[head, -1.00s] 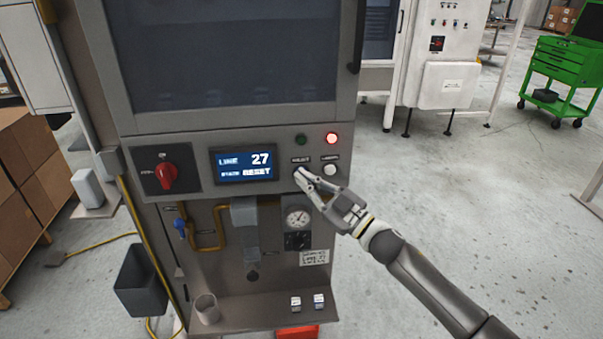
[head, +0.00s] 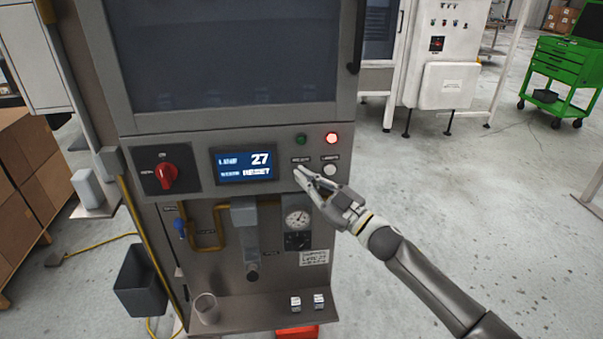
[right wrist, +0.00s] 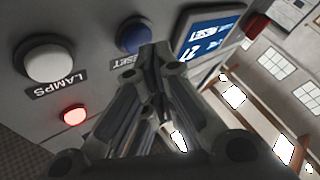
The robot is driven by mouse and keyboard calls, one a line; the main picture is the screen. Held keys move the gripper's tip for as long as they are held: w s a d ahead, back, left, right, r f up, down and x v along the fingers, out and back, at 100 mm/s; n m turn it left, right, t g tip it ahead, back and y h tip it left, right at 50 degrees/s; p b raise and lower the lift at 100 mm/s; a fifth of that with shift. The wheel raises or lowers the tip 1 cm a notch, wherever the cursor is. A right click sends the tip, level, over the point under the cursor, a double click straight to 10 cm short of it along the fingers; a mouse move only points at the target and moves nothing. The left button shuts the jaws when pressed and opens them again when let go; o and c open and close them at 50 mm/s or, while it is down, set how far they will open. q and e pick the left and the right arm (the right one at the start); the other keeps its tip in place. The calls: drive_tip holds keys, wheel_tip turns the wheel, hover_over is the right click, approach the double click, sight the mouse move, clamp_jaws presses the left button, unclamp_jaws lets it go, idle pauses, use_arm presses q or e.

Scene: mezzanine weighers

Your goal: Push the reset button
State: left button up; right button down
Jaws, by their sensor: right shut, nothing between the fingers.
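The reset button is a blue round button (right wrist: 135,36) on the grey panel, with a label partly readable as "SET" in the right wrist view. In the head view it is hidden behind my right gripper, below its small label. My right gripper (head: 302,174) is shut and empty, its fingertips pointing at the panel right of the display. In the right wrist view the closed fingertips (right wrist: 154,54) overlap the lower edge of the blue button; I cannot tell whether they touch it. My left gripper is not in view.
A white LAMPS button (head: 330,170) sits just right of my fingertips. Above are a lit red lamp (head: 331,138) and a dark green one (head: 301,139). The display (head: 246,165) reads 27 and RESET. A red rotary switch (head: 167,175) is at the left.

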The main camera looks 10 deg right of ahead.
drive_tip(key=shift+w, duration=0.4)
idle(0.3)
drive_tip(key=shift+s+p, duration=0.4)
drive_tip(key=shift+s, duration=0.45)
drive_tip(key=s+p, duration=0.2)
drive_tip(key=s, duration=0.3)
drive_tip(key=shift+a, duration=0.1)
idle(0.7)
